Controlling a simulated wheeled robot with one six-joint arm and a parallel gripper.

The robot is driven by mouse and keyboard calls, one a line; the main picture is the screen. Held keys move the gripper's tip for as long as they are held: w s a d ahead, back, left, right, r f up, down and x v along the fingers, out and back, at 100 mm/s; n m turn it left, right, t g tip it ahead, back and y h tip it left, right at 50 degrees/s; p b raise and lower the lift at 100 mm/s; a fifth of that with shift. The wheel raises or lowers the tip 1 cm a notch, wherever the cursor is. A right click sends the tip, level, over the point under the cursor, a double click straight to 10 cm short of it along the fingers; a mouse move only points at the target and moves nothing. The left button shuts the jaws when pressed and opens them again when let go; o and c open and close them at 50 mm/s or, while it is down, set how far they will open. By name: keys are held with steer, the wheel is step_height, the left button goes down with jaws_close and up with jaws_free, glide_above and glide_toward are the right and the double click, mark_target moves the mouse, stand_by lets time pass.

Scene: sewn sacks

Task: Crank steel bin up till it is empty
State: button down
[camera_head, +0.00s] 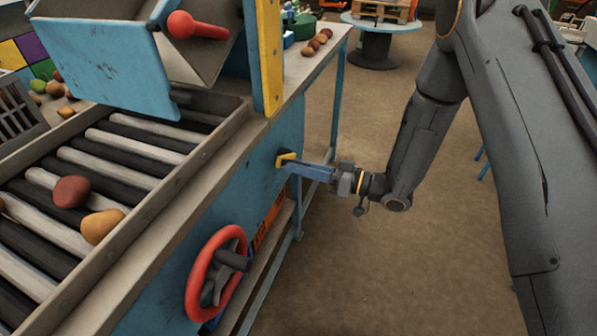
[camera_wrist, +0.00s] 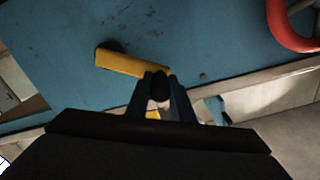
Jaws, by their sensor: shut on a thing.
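A yellow crank (camera_head: 285,159) sits on the blue side panel of the bench. My gripper (camera_head: 298,167) reaches it from the right, with its blue fingers shut on the crank's handle. In the wrist view the yellow crank arm (camera_wrist: 132,63) slants down to a dark, pale-ended handle (camera_wrist: 160,90) between my fingertips. The bin (camera_head: 105,62), with a worn blue face and a greyish side, stands tilted above the rollers at the upper left. Its inside is mostly hidden, so I cannot tell what it holds.
A red lump (camera_head: 71,191) and an orange lump (camera_head: 102,227) lie on the roller bed (camera_head: 130,150). A red handwheel (camera_head: 207,275) juts from the panel below the crank. A yellow post (camera_head: 269,55) stands beside the bin. The floor to the right is open.

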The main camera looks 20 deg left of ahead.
steer(key=shift+w+r+m, duration=0.4)
steer(key=shift+r, duration=0.15)
steer(key=shift+w+r, duration=0.25)
steer(key=shift+r, duration=0.05)
steer(key=shift+d, duration=0.1)
steer(key=c, duration=1.6)
jaws_free()
steer(key=shift+o, duration=0.3)
steer(key=shift+f, duration=0.1)
steer(key=d+b, duration=0.1)
steer(key=d, duration=0.6)
steer(key=shift+s+d, duration=0.35)
steer(key=shift+s, duration=0.1)
